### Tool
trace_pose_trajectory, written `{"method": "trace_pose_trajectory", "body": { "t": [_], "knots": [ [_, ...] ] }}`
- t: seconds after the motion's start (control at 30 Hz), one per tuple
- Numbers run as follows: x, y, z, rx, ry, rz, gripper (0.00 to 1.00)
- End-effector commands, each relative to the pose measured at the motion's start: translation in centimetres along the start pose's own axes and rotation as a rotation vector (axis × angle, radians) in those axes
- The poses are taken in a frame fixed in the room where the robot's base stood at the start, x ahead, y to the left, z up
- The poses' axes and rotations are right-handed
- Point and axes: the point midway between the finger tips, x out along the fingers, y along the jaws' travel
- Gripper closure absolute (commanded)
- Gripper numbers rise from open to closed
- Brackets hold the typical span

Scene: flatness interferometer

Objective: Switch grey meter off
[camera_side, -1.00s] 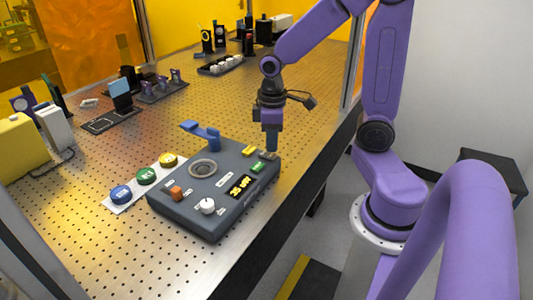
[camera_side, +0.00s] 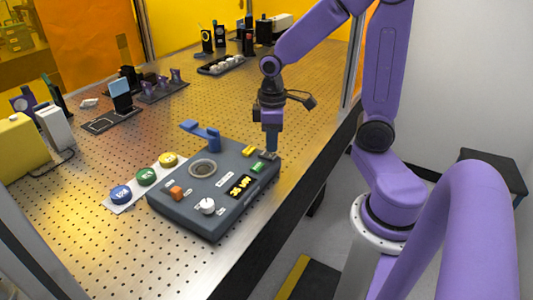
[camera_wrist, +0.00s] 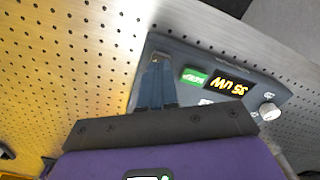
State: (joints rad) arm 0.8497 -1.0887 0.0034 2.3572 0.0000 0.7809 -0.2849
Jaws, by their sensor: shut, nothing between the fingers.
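The grey meter (camera_side: 180,207) is a dark grey box on the perforated table. Its display (camera_side: 241,187) is lit with yellow characters, and also shows lit in the wrist view (camera_wrist: 227,84). A green button (camera_side: 258,167) sits beside the display, and a yellow one (camera_side: 249,151) is near the far edge. My gripper (camera_side: 270,152) is shut and empty, with its tips down at the meter's far right corner. They cover most of a small part (camera_side: 266,155) there; I cannot tell its position. In the wrist view the shut fingertips (camera_wrist: 158,60) are over the meter's end.
The meter also carries a white knob (camera_side: 207,206), an orange button (camera_side: 177,192), a round grey ring (camera_side: 202,168) and a raised blue lever (camera_side: 201,133). A white strip (camera_side: 134,184) with blue, green and yellow buttons lies to its left. The table's front edge is close.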

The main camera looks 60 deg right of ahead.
Motion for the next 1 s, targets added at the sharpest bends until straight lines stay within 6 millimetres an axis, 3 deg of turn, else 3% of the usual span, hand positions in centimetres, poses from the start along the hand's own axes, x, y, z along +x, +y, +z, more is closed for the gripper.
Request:
{"method": "trace_pose_trajectory", "body": {
  "t": [1.0],
  "knots": [
    [0.62, 0.0, -0.01, 0.0, -0.001, 0.0, 1.0]
  ]
}}
